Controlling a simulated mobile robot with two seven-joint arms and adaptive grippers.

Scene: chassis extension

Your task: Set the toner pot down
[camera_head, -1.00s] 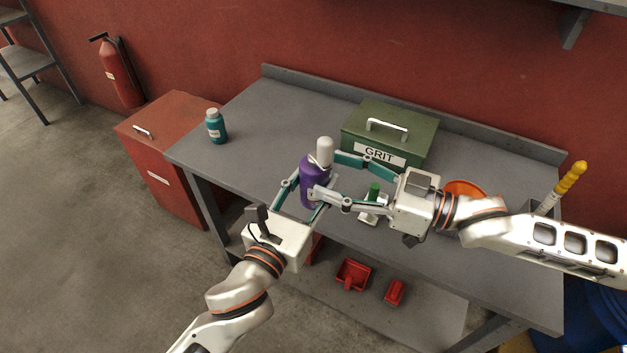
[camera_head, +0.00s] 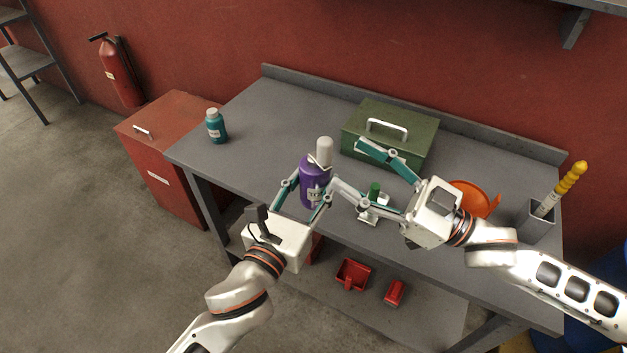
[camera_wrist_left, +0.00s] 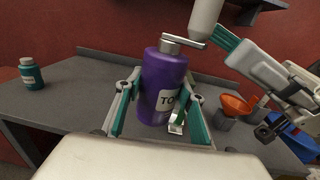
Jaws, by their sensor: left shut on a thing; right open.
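The toner pot appears to be the purple bottle (camera_head: 312,172), with a label starting "TO". My left gripper (camera_head: 309,193) is shut on its body near the bench front; the pot also shows upright between the fingers in the left wrist view (camera_wrist_left: 163,85). I cannot tell whether its base touches the bench. A pale grey cylinder (camera_head: 325,150) shows at its top; in the left wrist view it sits off to the right of the neck (camera_wrist_left: 205,17), and I cannot tell whether they are joined. My right gripper (camera_head: 350,166) is open, with its fingers spread right of the pot.
Red bins (camera_head: 353,275) lie below. The left-back bench is clear.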

